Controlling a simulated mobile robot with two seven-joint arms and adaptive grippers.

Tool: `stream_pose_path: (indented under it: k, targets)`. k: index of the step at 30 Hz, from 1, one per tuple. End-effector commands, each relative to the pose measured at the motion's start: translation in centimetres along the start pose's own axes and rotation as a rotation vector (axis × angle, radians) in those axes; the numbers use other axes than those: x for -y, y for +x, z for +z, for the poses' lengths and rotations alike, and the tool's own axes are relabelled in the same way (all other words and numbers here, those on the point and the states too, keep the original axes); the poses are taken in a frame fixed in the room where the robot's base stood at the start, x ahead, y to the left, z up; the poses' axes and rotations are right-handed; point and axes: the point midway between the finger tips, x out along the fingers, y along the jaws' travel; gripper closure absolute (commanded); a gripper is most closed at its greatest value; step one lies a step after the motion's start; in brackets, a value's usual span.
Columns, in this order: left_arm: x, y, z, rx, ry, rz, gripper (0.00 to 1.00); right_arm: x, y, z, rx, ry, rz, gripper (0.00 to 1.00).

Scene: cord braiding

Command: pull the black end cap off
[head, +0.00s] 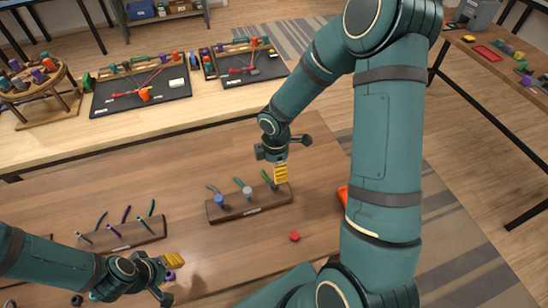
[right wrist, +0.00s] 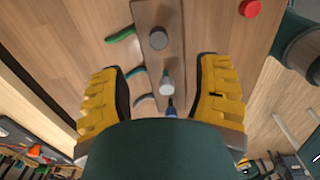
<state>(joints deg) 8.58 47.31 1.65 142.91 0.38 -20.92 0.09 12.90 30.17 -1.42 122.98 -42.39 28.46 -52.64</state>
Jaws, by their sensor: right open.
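A wooden rack (head: 248,208) stands on the near table with short cords and upright end caps. In the right wrist view the dark grey-black cap (right wrist: 160,41) sits on the rack (right wrist: 150,12), with a pale grey cap (right wrist: 166,84) and a blue cap (right wrist: 171,104) in line. The blue cap (head: 219,199) and grey cap (head: 247,192) also show in the head view; the black one is hidden there by my right gripper (head: 281,174). That gripper is open above the rack's right end; its fingers straddle the row. My left gripper (head: 172,260) is at lower left.
A second rack (head: 130,235) with several cords stands at left, beyond my left gripper. A red piece (head: 295,237) lies right of the nearer rack. A purple piece (head: 170,275) is beside my left gripper. Black trays (head: 120,105) with tools lie on the far table.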

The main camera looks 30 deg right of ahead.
Motion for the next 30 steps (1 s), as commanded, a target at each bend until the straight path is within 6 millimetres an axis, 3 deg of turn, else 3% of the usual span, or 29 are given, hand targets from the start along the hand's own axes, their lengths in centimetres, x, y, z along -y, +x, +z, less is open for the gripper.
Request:
stream_pose_path:
  k: [9,15,21,30]
  targets:
    - [0.4,1.1,0.1,-0.001,0.0,-0.002,0.53,0.1,5.9,-0.1,0.001,-0.002,-0.003,0.36]
    - [0.5,1.5,0.1,-0.001,0.0,-0.003,0.53,0.0,8.5,-0.1,0.0,-0.001,0.0,0.36]
    - [0.5,1.6,0.1,-0.001,0.0,-0.003,0.53,0.0,9.6,-0.1,-0.001,-0.001,0.001,0.36]
    - [0.5,1.6,0.1,-0.001,0.0,-0.003,0.53,0.0,9.6,-0.1,0.0,0.0,0.001,0.34]
